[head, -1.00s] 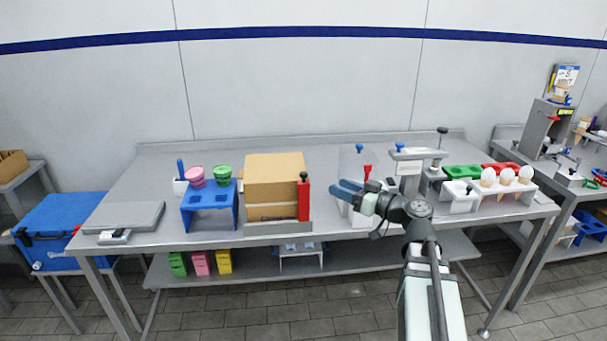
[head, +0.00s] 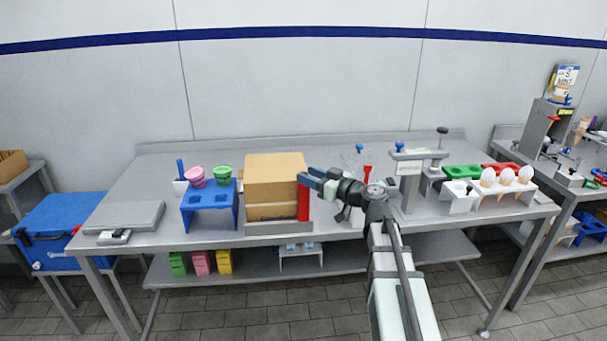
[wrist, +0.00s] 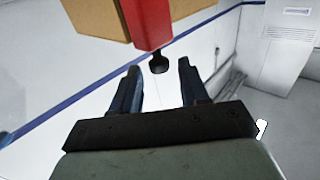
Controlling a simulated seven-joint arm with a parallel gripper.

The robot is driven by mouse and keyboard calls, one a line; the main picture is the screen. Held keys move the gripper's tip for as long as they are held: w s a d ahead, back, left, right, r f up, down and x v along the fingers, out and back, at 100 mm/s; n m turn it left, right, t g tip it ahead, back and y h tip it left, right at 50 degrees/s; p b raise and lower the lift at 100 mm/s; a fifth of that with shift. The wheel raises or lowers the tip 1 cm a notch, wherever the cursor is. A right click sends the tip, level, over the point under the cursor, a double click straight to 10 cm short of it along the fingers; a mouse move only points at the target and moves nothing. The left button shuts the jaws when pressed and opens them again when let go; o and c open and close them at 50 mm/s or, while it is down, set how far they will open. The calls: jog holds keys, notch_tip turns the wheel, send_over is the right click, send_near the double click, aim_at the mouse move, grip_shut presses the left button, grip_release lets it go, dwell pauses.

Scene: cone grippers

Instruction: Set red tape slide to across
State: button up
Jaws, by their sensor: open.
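The red tape slide (head: 303,205) stands upright at the right side of the cardboard box (head: 274,179). Its red body (wrist: 147,20) fills the top middle of the wrist view, with a black knob (wrist: 159,63) at its end. My gripper (head: 308,178) is at the top of the slide in the head view, its blue fingers hiding the knob there. In the wrist view my gripper (wrist: 158,72) is open, with the knob between the two fingertips and a visible gap on each side. Whether a finger touches the knob is unclear.
The box and slide sit on a grey base at the table's front edge. A blue cup stand (head: 209,207) is to the left. A grey press-like stand (head: 411,182) and a white cone holder (head: 461,197) are to the right. The back of the table is mostly clear.

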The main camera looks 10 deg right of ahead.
jog(key=shift+x, duration=1.35)
jog(key=shift+c, duration=0.2)
grip_shut()
